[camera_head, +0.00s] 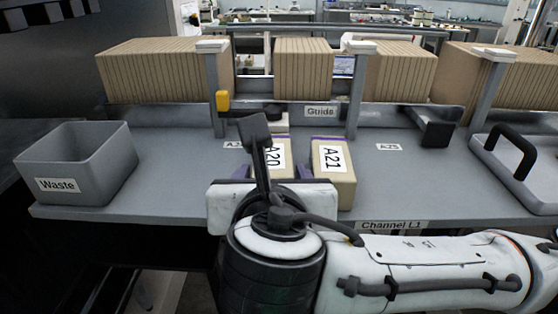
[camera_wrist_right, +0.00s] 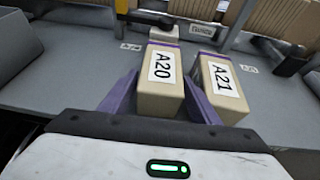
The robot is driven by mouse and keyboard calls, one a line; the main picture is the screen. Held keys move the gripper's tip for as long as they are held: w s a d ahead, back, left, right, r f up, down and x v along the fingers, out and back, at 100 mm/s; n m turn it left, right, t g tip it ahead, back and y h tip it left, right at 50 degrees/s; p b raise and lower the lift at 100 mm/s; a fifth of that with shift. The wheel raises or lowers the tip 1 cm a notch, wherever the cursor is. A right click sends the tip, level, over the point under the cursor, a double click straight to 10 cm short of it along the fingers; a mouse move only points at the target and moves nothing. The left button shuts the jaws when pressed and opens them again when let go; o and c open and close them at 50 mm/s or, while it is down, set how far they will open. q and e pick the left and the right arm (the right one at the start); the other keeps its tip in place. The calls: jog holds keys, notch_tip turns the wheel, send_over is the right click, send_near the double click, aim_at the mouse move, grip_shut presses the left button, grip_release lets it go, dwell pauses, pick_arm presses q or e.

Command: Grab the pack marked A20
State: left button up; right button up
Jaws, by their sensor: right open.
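The pack marked A20 (camera_head: 275,157) is a tan block with a white label, lying on the grey shelf; my right arm partly hides it in the head view. It shows clearly in the right wrist view (camera_wrist_right: 160,92). My right gripper (camera_head: 270,170) has purple fingers. In the right wrist view the gripper (camera_wrist_right: 160,80) is open, with one finger on each side of the A20 pack's near part. The right finger lies between A20 and the pack marked A21 (camera_head: 333,180), which stands close on the right. My left gripper is not in view.
A grey Waste bin (camera_head: 85,165) stands at the left. Rows of tan sheets (camera_head: 165,72) stand behind upright grey posts (camera_head: 356,95) and a Guide rail. A grey tray with a black handle (camera_head: 510,150) is at the right. The shelf around the A23 label (camera_head: 389,147) is clear.

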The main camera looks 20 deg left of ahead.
jog(key=shift+x, duration=1.9)
jog(key=shift+r, duration=0.1)
jog(key=c, duration=1)
